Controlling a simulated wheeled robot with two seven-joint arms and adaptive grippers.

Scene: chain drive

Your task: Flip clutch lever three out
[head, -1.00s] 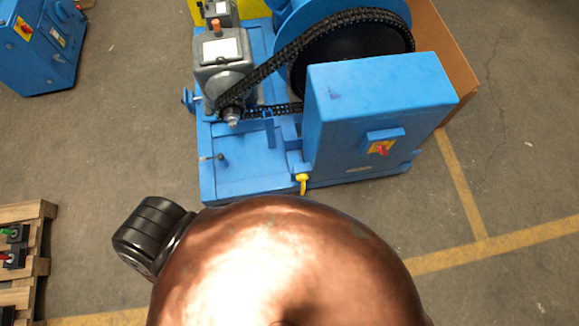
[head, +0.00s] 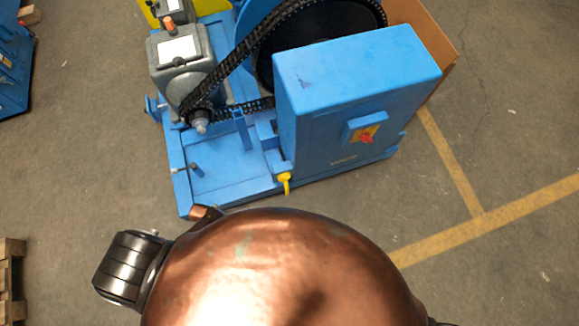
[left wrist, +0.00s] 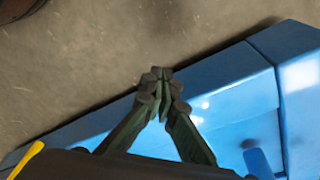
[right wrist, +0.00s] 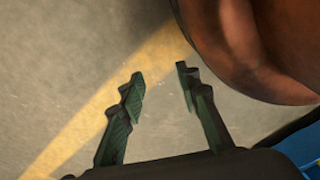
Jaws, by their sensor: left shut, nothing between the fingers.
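No lever marked as clutch lever three can be made out. A small yellow handle (head: 285,183) stands at the front edge of the blue machine base (head: 235,167); whether it is a clutch lever I cannot tell. A yellow piece also shows at the lower left of the left wrist view (left wrist: 28,158). My left gripper (left wrist: 160,78) is shut and empty, its tips in front of a blue surface's edge and the floor. My right gripper (right wrist: 160,88) is open and empty over the floor. Both grippers are hidden in the head view.
A blue cabinet (head: 360,80) with a red knob on a yellow plate (head: 366,135) stands on the machine's right. A black chain (head: 245,60) runs from a grey motor unit (head: 180,60) to a large wheel. A pallet (head: 12,270) lies lower left. Floor is clear at right.

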